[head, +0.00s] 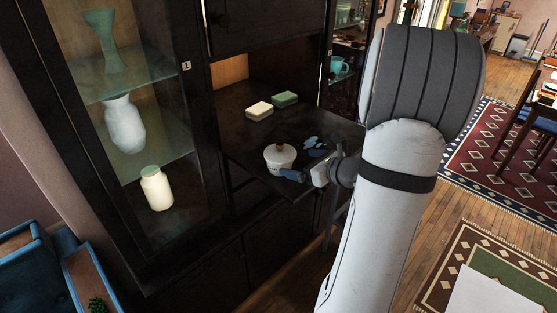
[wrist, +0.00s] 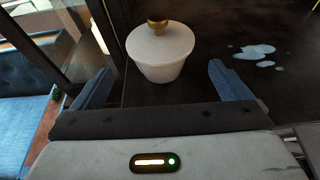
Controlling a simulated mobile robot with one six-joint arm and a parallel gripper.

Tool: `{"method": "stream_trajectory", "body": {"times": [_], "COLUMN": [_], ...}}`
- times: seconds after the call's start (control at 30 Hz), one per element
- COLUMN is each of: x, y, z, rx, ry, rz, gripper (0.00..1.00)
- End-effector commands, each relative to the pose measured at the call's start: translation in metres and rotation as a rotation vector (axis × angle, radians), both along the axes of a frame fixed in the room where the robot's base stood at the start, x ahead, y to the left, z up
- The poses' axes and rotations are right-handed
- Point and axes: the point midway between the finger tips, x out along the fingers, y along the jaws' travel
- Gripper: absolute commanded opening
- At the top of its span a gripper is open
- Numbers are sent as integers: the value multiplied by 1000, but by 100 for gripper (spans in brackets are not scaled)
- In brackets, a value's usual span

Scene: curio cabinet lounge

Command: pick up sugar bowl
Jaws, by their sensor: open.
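The sugar bowl (head: 279,159) is white with a lid and a small brown knob. It stands upright on the dark cabinet shelf (head: 240,139), near the front edge. In the wrist view the sugar bowl (wrist: 160,58) is just beyond the gap between my two blue fingers. My gripper (wrist: 160,85) is open and empty, with one finger on each side in line with the bowl. In the head view my gripper (head: 305,174) is close to the right of the bowl, partly hidden by my arm. I cannot tell whether a finger touches the bowl.
Pale splotches (wrist: 255,54) lie on the shelf right of the bowl. A cream box (head: 259,111) and a green box (head: 284,99) sit farther back. A glass-fronted case with vases (head: 124,124) stands at left. A blue armchair (head: 40,270) is at lower left.

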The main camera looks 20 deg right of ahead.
Motion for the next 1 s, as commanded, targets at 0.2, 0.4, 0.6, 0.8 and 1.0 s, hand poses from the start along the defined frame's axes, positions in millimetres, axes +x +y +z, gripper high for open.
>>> {"method": "stream_trajectory", "body": {"times": [0.2,0.4,0.6,0.8,1.0], "x": [21,44,62,63,63], "y": [9,16,22,23,23], "z": [-8,-17,-24,-26,-26], "rx": [2,1,-1,-2,-3], "ry": [2,3,1,0,0], "rz": [3,5,6,4,5], "gripper": [97,97,97,97,84]}}
